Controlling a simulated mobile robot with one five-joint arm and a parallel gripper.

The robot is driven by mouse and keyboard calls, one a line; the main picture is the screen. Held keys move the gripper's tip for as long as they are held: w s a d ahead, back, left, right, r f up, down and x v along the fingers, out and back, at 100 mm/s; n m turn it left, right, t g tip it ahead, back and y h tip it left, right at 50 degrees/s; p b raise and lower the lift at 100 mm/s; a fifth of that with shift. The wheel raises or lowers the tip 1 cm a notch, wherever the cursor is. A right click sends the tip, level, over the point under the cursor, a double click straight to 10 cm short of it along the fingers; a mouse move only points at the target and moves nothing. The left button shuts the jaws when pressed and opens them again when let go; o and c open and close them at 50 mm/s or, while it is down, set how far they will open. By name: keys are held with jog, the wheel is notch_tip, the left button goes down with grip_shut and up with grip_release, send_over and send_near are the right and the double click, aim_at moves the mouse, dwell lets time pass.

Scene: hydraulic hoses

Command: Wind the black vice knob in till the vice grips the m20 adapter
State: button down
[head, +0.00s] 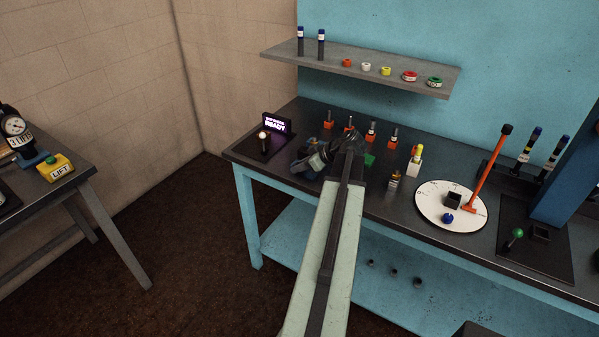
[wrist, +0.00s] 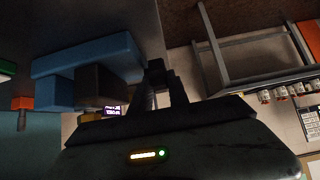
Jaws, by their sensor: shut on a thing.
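The blue vice (head: 303,173) stands on the dark bench near its left end, partly hidden behind my arm. In the wrist view the blue vice (wrist: 88,58) is left of my fingers, with a dark block beside its blue parts. My gripper (wrist: 162,82) is shut on the black vice knob (wrist: 155,66), which shows small and dark at the fingertips. In the head view my gripper (head: 318,160) reaches over the vice, and the knob is hidden there. I cannot make out the m20 adapter for certain; whether it touches the vice jaws is not visible.
A white round plate (head: 451,205) with an orange lever (head: 488,168) is to the right. A shelf (head: 360,68) hangs above.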

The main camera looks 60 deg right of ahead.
jog(key=shift+t+b, duration=0.3)
jog(key=shift+b, duration=0.05)
dwell(0.3)
jog(key=c, duration=1.3)
grip_release()
jog(key=shift+o, duration=0.2)
jog(key=p+v, duration=0.4)
jog(key=v, duration=0.3)
jog(key=shift+s+r+p, duration=0.2)
jog(key=shift+s+p, duration=0.15)
jog(key=shift+p, duration=0.05)
jog(key=shift+w, duration=0.1)
